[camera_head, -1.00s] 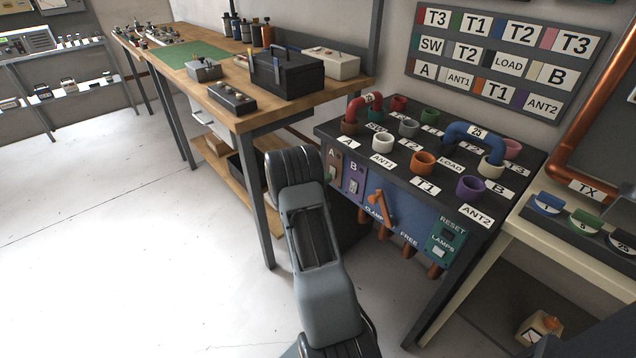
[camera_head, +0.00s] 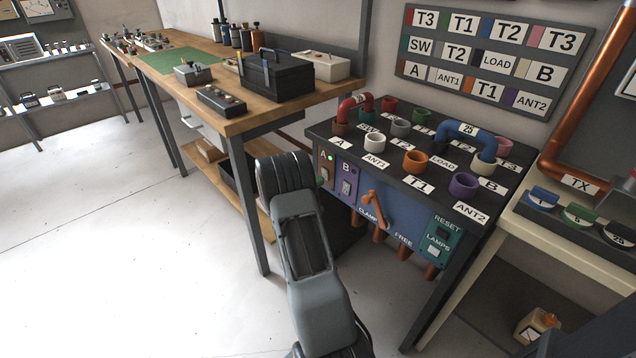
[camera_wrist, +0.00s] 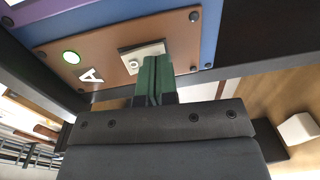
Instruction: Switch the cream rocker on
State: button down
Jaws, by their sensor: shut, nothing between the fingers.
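The cream rocker (camera_wrist: 146,54) sits on the brown plate (camera_wrist: 100,58) marked A in the wrist view, with an O mark at one end. A round green lamp (camera_wrist: 70,57) on the plate is lit; it also glows in the head view (camera_head: 331,157). My gripper (camera_wrist: 154,72) is shut, its green fingertips at the rocker and hiding part of it. I cannot tell whether they touch it. In the head view the gripper is mostly hidden behind my arm, at the left end of the panel front.
The purple B plate (camera_head: 347,181) is right of the A plate, then an orange clamp lever (camera_head: 374,208) and a green reset plate (camera_head: 440,240). Coloured sockets and a blue link (camera_head: 470,133) stand on top. A wooden bench (camera_head: 240,121) is left; open floor lies beyond.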

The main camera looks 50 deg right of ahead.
jog(key=w+a+f, duration=0.1)
jog(key=a, duration=1.2)
jog(key=shift+f, duration=0.4)
jog(key=shift+a, duration=0.1)
jog(key=s+a+f+n+g+y, duration=0.2)
jog(key=s+f+g+y, duration=0.1)
jog(key=s+f, duration=0.15)
jog(key=s+a+r+y+p, duration=0.5)
jog(key=s+a+r+y, duration=0.1)
jog(key=s+a+r, duration=0.15)
jog(key=s+a+r+t+y+p, duration=0.2)
jog(key=a+r+p, duration=0.3)
jog(key=r, duration=0.6)
jog(key=s+a+r+t+y+p, duration=0.1)
jog(key=a+r+t+y+p, duration=0.2)
jog(key=a+r+p, duration=0.3)
jog(key=s+a+r+m+t+y+p, duration=0.1)
jog(key=a+r+p, duration=0.5)
jog(key=r, duration=0.9)
jog(key=shift+s+a+r+t+y, duration=0.3)
jog(key=shift+s+t+y, duration=0.6)
jog(key=shift+y, duration=0.2)
